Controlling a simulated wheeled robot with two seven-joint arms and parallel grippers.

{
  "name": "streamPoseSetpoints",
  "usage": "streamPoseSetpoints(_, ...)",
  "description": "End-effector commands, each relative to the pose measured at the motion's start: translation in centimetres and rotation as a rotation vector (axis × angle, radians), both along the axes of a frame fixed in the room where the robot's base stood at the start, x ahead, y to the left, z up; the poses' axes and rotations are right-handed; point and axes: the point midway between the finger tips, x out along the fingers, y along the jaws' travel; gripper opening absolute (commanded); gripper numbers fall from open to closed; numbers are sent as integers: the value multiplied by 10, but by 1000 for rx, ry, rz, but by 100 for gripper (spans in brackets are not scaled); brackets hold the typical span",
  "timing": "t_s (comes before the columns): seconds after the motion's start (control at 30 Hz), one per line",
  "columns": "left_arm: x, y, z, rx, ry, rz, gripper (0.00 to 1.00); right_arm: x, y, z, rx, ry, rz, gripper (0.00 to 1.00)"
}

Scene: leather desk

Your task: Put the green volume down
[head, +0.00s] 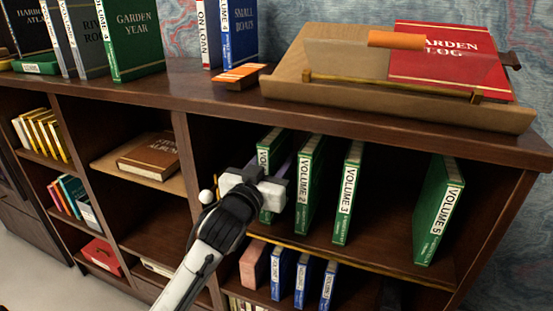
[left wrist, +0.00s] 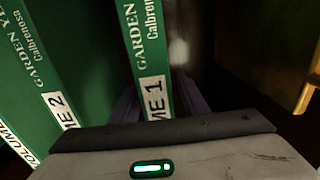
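The green volume marked Volume 1 (head: 268,157) stands upright at the left end of the shelf's upper right compartment. Its spine (left wrist: 148,45) also shows in the left wrist view. My left gripper (head: 277,172) is at this spine, with one dark finger close against each side, and looks shut on it. The gripper body covers the middle of the spine in the head view. The book's bottom is at about the level of its neighbours; I cannot tell whether it touches the shelf board. My right gripper is not in view.
Green Volume 2 (head: 309,185) and Volume 3 (head: 348,193) stand close to the right. A wide gap separates Volume 3 from Volume 5 (head: 438,212). Blue books (head: 302,283) stand on the shelf below. The desk top (head: 190,88) overhangs the compartment.

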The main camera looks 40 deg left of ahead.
Motion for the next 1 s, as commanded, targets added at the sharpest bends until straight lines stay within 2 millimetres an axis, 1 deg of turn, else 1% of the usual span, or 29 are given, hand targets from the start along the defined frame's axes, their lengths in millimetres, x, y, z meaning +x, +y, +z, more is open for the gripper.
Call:
streamPoseSetpoints(0.17, 0, 0, 1, 1, 0, 0, 40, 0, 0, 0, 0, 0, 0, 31)
streamPoseSetpoints(0.23, 0, 0, 4, 1, -2, 0, 40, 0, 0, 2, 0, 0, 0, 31)
streamPoseSetpoints(0.27, -2, -1, 3, 0, 0, -1, 40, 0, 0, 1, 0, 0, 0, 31)
streamPoseSetpoints(0.37, -15, -4, 1, -1, 2, -2, 40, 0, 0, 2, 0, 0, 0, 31)
streamPoseSetpoints(0.47, -35, -9, 2, -2, 1, -2, 40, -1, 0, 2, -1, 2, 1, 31)
streamPoseSetpoints(0.6, -66, -16, 1, -2, 3, 0, 40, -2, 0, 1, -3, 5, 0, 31)
streamPoseSetpoints(0.73, -90, -21, 2, -2, 1, 0, 40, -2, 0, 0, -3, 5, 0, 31)
streamPoseSetpoints(0.9, -110, -27, 2, -1, 1, -1, 40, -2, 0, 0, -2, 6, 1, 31)
streamPoseSetpoints(0.97, -113, -28, 1, -1, 2, -2, 40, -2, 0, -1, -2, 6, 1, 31)
streamPoseSetpoints(1.0, -115, -30, -3, -1, 12, -6, 40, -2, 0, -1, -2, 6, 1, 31)
